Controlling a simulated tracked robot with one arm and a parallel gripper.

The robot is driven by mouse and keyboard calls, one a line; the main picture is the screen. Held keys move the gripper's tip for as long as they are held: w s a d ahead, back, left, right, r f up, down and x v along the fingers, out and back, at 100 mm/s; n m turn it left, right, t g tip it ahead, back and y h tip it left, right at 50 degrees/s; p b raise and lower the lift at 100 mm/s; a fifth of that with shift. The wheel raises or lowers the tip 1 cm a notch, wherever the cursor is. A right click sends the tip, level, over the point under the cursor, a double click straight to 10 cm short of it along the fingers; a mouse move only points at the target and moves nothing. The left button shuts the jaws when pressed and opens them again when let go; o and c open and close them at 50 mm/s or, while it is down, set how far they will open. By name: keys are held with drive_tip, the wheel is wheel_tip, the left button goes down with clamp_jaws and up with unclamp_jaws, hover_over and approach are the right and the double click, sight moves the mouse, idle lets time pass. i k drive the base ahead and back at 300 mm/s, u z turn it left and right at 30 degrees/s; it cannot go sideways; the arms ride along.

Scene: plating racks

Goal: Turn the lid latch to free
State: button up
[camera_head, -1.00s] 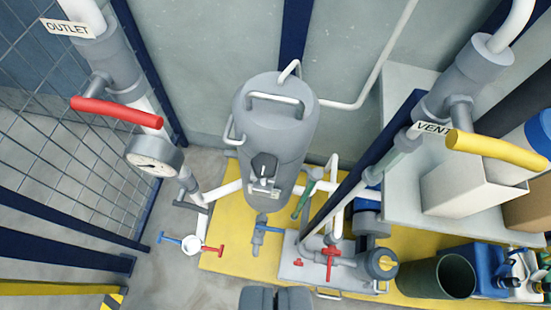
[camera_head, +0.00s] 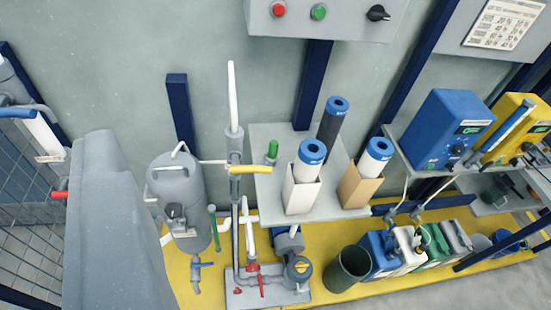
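The grey tank (camera_head: 180,188) stands upright on the yellow floor plate, left of centre. A curved handle is on its lid. A small dark latch (camera_head: 177,213) with a lighter fitting below it sits on the tank's front. It is too small to tell which way it is turned. My gripper does not show in this view. A large grey part of my own arm fills the left side and hides what lies behind it.
A yellow-handled valve (camera_head: 250,170) rises right of the tank. A grey shelf (camera_head: 272,212) holds filter cartridges. A dark bin (camera_head: 347,270) and several canisters (camera_head: 379,256) stand at right. A pump plate (camera_head: 245,291) with red handles is low in the middle.

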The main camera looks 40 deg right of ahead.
sight(301, 267)
drive_tip(key=u, duration=0.55)
drive_tip(key=k, duration=1.25)
drive_tip(key=z, duration=0.8)
drive_tip(key=i, duration=1)
drive_tip(key=u, duration=0.1)
